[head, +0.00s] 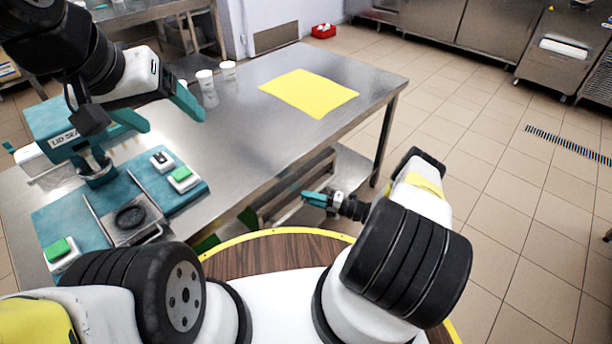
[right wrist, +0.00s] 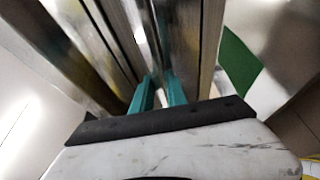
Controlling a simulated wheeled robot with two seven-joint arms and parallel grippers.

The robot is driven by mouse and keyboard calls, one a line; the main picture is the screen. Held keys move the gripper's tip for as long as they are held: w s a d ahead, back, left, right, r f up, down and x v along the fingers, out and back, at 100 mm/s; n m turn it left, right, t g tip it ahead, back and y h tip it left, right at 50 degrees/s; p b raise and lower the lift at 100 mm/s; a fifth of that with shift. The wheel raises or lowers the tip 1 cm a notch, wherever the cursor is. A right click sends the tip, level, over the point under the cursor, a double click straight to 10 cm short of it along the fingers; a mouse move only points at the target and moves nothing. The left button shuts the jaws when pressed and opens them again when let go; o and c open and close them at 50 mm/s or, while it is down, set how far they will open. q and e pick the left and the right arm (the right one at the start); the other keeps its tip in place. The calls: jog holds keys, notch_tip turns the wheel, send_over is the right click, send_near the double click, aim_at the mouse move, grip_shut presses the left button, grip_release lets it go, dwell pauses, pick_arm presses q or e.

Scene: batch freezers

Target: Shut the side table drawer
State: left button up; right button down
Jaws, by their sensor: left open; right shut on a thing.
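The steel side table (head: 235,125) crosses the middle of the head view. Below its front edge, near the right end, is the steel drawer (head: 286,190); how far out it stands is hard to tell. My right gripper (head: 314,199) is at the drawer's front, below the tabletop. In the right wrist view its teal fingers (right wrist: 159,93) are close together on a thin metal edge, which appears to belong to the drawer. The exact contact is partly hidden. My left gripper (head: 158,110) is open and empty above the left part of the tabletop.
A yellow sheet (head: 310,92) and white cups (head: 206,82) are on the table. A teal lid-sealing machine (head: 133,205) stands at the left. A green panel (right wrist: 238,62) is beside the right gripper. Tiled floor (head: 500,190) at the right is clear.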

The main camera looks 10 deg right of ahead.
jog(key=c, duration=1.3)
grip_release()
jog(key=shift+w+a, duration=0.1)
jog(key=shift+w, duration=0.1)
jog(key=shift+v, duration=3.9)
jog(key=shift+r, duration=0.1)
